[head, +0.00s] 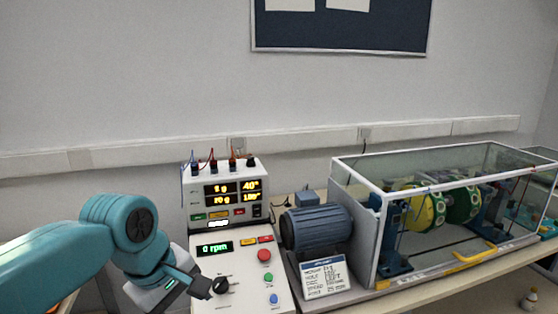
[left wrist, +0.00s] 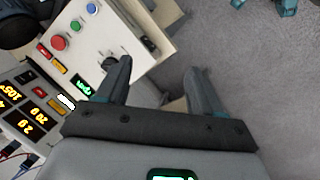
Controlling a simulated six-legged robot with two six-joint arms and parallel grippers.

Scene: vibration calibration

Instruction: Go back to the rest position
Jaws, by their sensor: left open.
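My left gripper (head: 200,289) comes in from the left in the head view, at the left edge of the white control panel (head: 236,252). Its two fingers stand apart with nothing between them in the left wrist view (left wrist: 157,75). One finger is close to the black rotary knob (head: 221,285) on the panel; whether they touch I cannot tell. The panel display (head: 215,247) reads 0 rpm. Red, green and blue buttons sit right of the knob. My right gripper is in neither view.
A measuring unit (head: 224,192) with lit yellow readouts stands behind the panel. A blue-grey motor (head: 317,228) and a glass-covered rotor rig (head: 447,208) stand to the right. A small placard (head: 325,276) is before the motor. Bare grey floor (left wrist: 255,75) shows in the wrist view.

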